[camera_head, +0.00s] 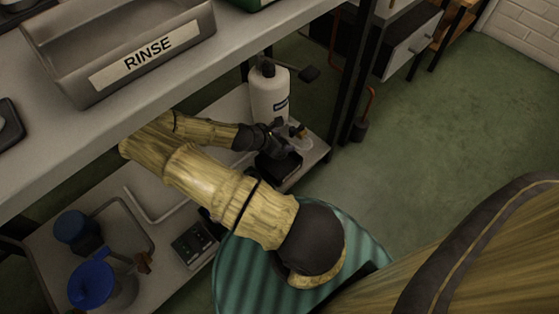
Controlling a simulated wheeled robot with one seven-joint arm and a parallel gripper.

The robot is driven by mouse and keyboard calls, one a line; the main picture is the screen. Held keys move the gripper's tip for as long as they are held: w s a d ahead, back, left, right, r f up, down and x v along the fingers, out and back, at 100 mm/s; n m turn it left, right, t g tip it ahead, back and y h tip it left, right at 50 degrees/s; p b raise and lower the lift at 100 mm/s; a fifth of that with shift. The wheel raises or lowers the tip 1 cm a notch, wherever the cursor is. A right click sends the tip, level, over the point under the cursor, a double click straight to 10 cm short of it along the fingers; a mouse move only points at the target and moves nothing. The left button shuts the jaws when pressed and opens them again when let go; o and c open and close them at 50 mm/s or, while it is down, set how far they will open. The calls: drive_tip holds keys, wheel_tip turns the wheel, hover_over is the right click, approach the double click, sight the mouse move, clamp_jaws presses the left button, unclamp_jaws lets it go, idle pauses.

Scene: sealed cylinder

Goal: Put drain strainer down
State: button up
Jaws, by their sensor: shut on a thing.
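My gripper (292,135) is at the end of my bamboo-patterned arm, over the right part of the lower shelf (160,203). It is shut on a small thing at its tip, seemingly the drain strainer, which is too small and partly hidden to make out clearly. Small brownish and pale, glassy shapes show at the fingertips. A black box-like item (279,166) sits just below the gripper on the shelf. I cannot tell whether the held thing touches anything.
A white bottle with a black top (269,94) stands just behind the gripper. The upper shelf with the RINSE tray (150,58) overhangs the arm. A blue funnel-like vessel (92,283), a dark blue jar (77,232) and a small device (194,244) are at lower left.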

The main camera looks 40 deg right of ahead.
wheel_tip(320, 180, down, 5)
drive_tip(key=shift+f+b, duration=0.1)
drive_tip(key=shift+b, duration=1.15)
wheel_tip(320, 180, down, 4)
drive_tip(key=b, duration=0.2)
drive_tip(key=shift+b, duration=0.4)
drive_tip(key=o, duration=1.1)
drive_tip(key=shift+c, duration=0.2)
